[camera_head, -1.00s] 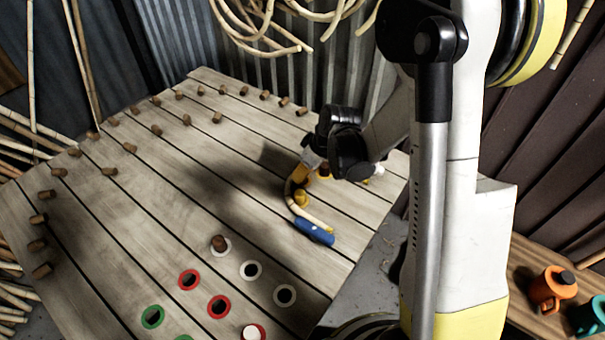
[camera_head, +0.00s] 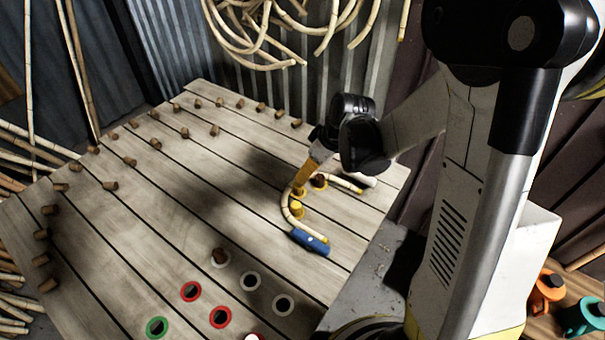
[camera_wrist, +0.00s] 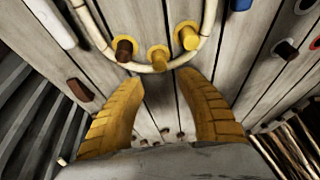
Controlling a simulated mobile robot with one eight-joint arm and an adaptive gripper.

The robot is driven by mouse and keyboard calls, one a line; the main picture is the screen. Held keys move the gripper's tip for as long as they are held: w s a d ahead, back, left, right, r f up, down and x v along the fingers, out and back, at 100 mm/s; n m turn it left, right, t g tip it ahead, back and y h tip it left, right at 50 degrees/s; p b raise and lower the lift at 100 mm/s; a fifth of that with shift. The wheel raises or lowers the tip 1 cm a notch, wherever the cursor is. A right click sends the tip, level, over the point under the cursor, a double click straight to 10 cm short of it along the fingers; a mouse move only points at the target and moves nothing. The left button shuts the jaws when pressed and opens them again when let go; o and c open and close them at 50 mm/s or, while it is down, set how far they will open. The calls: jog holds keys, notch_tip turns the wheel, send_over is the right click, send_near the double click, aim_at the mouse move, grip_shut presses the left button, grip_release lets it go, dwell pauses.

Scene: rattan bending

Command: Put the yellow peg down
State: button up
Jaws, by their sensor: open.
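In the wrist view, a yellow peg (camera_wrist: 158,58) stands on the plank table at the bend of a pale curved rattan cane (camera_wrist: 93,25). A second yellow peg (camera_wrist: 187,35) stands to its right, inside the curve. A brown-topped peg with a yellow ring (camera_wrist: 124,47) stands to its left. My gripper (camera_wrist: 161,83) is open, with its yellow fingers apart and nothing between them, just outside the bend. In the head view my gripper (camera_head: 302,181) is low over the cane (camera_head: 286,208). One yellow peg (camera_head: 297,211) shows clearly there; the fingers partly cover another.
A blue piece (camera_head: 309,241) lies at the cane's near end. Several brown pegs (camera_head: 110,186) stand across the table (camera_head: 150,225). Ringed holes, red (camera_head: 220,317), white (camera_head: 283,305) and green, lie at the front. Orange and teal items (camera_head: 545,290) sit at right.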

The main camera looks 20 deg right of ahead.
jog(key=s+a+r+m+t+h, duration=0.2)
jog(key=s+r+m, duration=0.5)
jog(key=s+r, duration=0.9)
jog(key=shift+s+r+t+h, duration=0.3)
jog(key=shift+s+t, duration=0.2)
jog(key=shift+t, duration=0.3)
jog(key=shift+o, duration=0.2)
jog(key=shift+a, duration=0.1)
